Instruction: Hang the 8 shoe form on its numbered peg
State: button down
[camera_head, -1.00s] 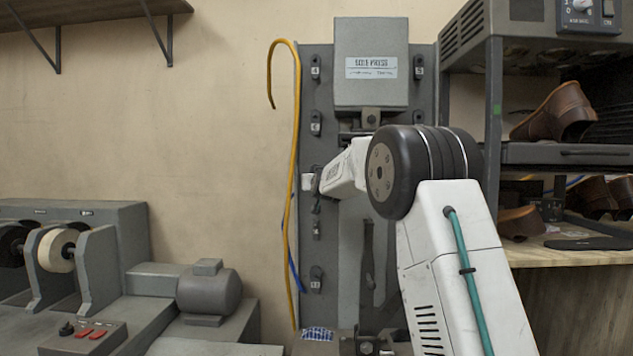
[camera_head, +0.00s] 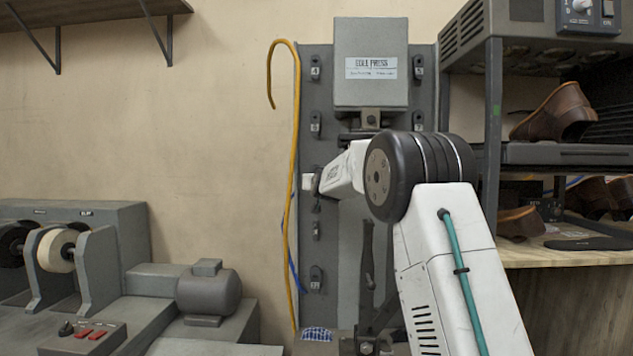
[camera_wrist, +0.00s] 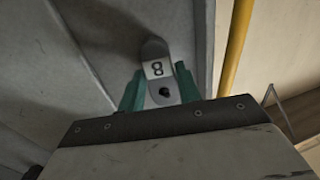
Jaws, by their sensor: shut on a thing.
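My gripper (camera_wrist: 160,90) has its two green fingers on either side of a grey, round-ended piece marked 8 (camera_wrist: 158,68). The piece has a dark round spot below the number and lies close against the grey board (camera_wrist: 75,75). My gripper is shut on the 8 shoe form, but I cannot tell how much of this piece is the form and how much is the peg's plate. In the head view my gripper end (camera_head: 309,182) is at the left column of the board, below the plates marked 4 (camera_head: 315,70) and 6 (camera_head: 315,125).
A yellow hose (camera_head: 287,200) hangs along the board's left edge, close to my gripper. It also shows in the wrist view (camera_wrist: 236,50). The press head (camera_head: 371,70) is above my arm. A shoe rack (camera_head: 493,140) stands right, a grinding bench (camera_head: 120,235) left.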

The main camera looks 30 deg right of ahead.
jog(key=c, duration=0.9)
grip_release()
